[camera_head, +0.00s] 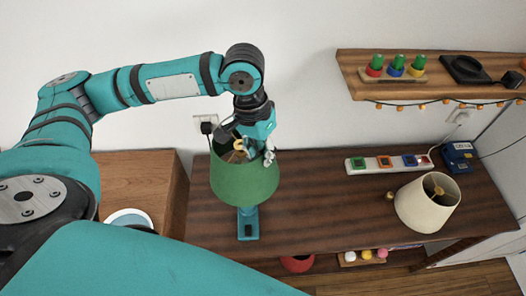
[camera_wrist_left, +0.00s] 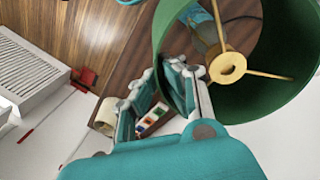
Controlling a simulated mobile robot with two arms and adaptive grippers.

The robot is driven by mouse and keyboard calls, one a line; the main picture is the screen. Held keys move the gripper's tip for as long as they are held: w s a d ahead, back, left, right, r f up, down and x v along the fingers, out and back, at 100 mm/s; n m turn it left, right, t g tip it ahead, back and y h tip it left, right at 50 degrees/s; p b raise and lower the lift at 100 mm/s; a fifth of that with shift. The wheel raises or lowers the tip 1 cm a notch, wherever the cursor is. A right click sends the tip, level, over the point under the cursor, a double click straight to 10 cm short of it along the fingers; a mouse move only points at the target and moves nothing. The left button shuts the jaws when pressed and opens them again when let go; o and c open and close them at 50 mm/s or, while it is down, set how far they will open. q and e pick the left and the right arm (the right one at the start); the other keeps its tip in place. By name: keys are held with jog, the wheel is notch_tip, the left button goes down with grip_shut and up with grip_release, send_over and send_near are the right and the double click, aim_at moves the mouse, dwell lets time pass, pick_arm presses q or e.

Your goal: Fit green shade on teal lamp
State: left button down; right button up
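The green shade (camera_head: 245,182) is a wide drum with a gold ring and spokes inside; it also shows in the left wrist view (camera_wrist_left: 290,105). The teal lamp (camera_head: 248,224) stands on the dark wooden table, its square base showing below the shade. Its upper part is hidden by the shade in the head view. Through the shade, part of the lamp (camera_wrist_left: 205,35) shows beyond the gold ring; I cannot tell if they touch. My left gripper (camera_head: 262,153) is at the shade's upper rim, one finger inside and one outside, shut on the wall. My right gripper is not in view.
A cream lampshade (camera_head: 428,203) lies tilted on the table's right side. A power strip (camera_head: 388,163) and a blue box (camera_head: 459,157) stand behind it. A wall shelf (camera_head: 430,90) with coloured pegs is above. The table between shade and cream lampshade is clear.

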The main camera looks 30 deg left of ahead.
pick_arm(q)
jog(key=shift+f, duration=1)
jog(key=c, duration=1.4)
grip_release()
notch_tip(320, 180, up, 12)
jog(key=a, duration=0.2)
jog(key=shift+f, duration=0.15)
